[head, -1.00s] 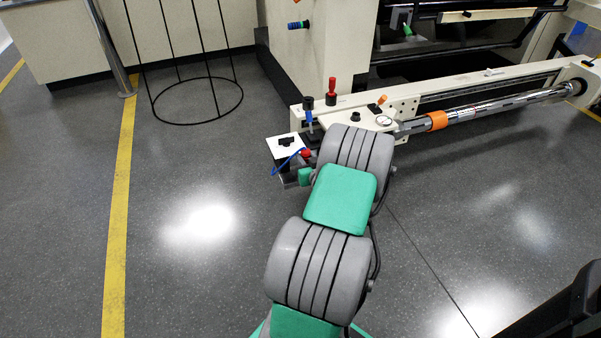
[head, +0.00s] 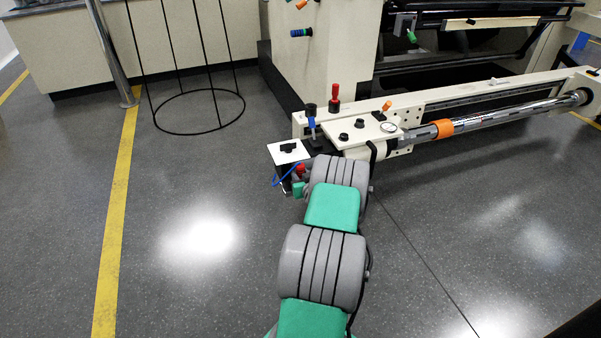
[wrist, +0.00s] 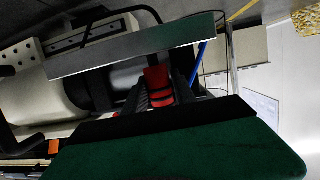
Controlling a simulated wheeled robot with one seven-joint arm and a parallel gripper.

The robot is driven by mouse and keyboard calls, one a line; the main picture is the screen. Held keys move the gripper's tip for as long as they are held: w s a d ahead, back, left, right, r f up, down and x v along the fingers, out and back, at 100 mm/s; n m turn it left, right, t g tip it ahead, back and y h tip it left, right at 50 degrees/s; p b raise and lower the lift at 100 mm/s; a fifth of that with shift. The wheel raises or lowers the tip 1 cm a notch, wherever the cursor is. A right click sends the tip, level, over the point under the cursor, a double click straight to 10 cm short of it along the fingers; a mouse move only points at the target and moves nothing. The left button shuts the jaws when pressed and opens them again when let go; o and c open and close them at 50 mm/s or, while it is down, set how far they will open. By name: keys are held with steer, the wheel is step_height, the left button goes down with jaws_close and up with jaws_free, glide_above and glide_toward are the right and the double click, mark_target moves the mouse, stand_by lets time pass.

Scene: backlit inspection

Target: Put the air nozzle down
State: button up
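The air nozzle, red with black bands (wrist: 158,85), shows in the wrist view between a grey bar and my dark green gripper housing. In the head view its red part (head: 301,170) is at the far end of my arm, just below and right of a white plate (head: 278,152) with a black piece on it. A thin blue hose (head: 283,174) loops beside it; the hose also shows in the wrist view (wrist: 201,55). My gripper (head: 297,181) appears shut on the nozzle, at the machine's near left corner. The fingertips are mostly hidden.
The cream machine beam (head: 352,130) carries a red knob (head: 335,92), a blue-and-black post (head: 311,122) and a gauge (head: 389,127). A chrome roller (head: 500,114) with an orange collar runs right. A black wire stand (head: 200,132) is at back left.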

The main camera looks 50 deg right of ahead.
steer(key=o, duration=0.4)
steer(key=shift+w+r, duration=0.2)
steer(key=shift+r, duration=0.35)
steer(key=shift+d, duration=0.1)
steer(key=shift+r, duration=0.1)
